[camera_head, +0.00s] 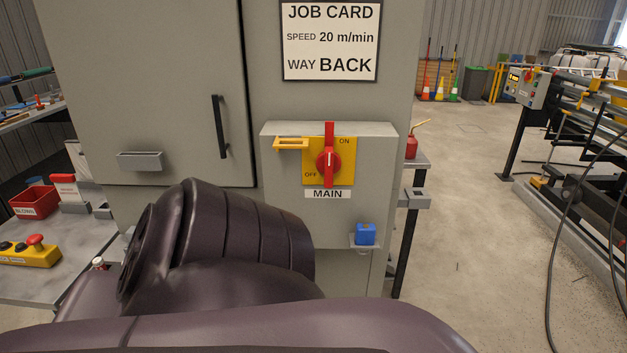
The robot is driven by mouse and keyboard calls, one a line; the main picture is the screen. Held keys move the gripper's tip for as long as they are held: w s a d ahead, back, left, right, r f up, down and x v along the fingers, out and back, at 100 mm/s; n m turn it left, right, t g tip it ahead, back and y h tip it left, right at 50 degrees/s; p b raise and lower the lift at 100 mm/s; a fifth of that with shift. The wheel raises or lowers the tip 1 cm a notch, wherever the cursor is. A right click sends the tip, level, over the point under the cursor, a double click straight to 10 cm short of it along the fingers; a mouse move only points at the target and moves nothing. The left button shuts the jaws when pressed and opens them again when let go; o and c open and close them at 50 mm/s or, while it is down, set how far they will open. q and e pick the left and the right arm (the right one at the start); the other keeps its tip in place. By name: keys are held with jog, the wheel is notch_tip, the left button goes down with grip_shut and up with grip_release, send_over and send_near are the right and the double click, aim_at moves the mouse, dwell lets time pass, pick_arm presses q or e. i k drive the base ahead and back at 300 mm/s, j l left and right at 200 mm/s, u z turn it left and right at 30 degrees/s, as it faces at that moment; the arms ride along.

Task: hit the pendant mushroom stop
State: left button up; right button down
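A yellow pendant (30,257) lies on the grey bench at the left edge of the picture. Its red mushroom stop (36,240) stands up at its right end, with dark round buttons beside it. The pendant's left end is near the picture edge. A dark arm of mine fills the lower middle of the view, to the right of the pendant and apart from it in the picture. Neither of my grippers can be seen.
A grey cabinet carries a red MAIN switch (328,161) and a job card (330,40). A red bin (35,202) stands behind the pendant on the bench (50,287). A blue padlock-like block (365,234) hangs low on the cabinet. Open floor lies at right.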

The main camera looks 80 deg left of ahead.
aim_at(35, 239)
jog(key=u, duration=4.3)
jog(key=i+j+u, duration=0.2)
jog(key=i+j, duration=0.05)
jog(key=i, duration=0.05)
